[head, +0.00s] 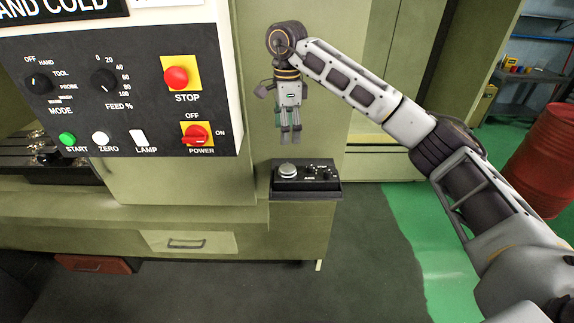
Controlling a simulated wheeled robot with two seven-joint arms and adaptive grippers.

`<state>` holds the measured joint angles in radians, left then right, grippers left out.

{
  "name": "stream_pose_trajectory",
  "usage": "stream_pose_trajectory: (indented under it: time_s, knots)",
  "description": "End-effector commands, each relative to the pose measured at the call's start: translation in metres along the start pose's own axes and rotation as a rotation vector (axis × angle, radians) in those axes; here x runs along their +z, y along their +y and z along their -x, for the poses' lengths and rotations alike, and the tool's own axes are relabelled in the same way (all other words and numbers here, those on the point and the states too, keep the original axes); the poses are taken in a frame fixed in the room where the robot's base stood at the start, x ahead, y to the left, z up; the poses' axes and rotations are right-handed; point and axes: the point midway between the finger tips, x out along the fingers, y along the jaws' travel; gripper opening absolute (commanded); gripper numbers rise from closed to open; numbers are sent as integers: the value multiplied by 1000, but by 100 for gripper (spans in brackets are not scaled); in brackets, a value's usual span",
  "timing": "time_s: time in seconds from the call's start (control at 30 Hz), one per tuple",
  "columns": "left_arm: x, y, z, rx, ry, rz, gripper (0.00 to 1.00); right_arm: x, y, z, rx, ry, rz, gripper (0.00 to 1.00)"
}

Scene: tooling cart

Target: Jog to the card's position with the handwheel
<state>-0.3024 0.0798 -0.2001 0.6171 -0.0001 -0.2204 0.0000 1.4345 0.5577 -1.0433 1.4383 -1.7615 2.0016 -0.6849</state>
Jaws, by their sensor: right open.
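A small black control box (306,187) sits at the right end of the machine's green ledge. On its left is a round silver wheel (288,169), which looks like the handwheel; small switches or knobs sit to its right, too small to read. My right gripper (290,137) points down, open and empty, and appears above the silver wheel, apart from it. A large control panel (120,95) at left has a MODE knob (39,83) and a FEED % knob (104,82). I cannot make out a card with a position. My left gripper is out of view.
The panel also carries a red STOP button (176,77), a red POWER switch (196,135) and a green START button (67,139). The panel's right edge is left of my right gripper. A red drum (546,160) stands at far right. Grey floor in front is clear.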

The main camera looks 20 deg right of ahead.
Motion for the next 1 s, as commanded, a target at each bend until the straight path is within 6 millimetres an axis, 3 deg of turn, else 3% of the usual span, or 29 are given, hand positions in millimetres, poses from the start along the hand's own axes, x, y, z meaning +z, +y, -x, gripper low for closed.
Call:
stream_pose_trajectory:
  time_s: [1.0]
  knots:
    - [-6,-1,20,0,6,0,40,0,1,-107,2,0,0,71]
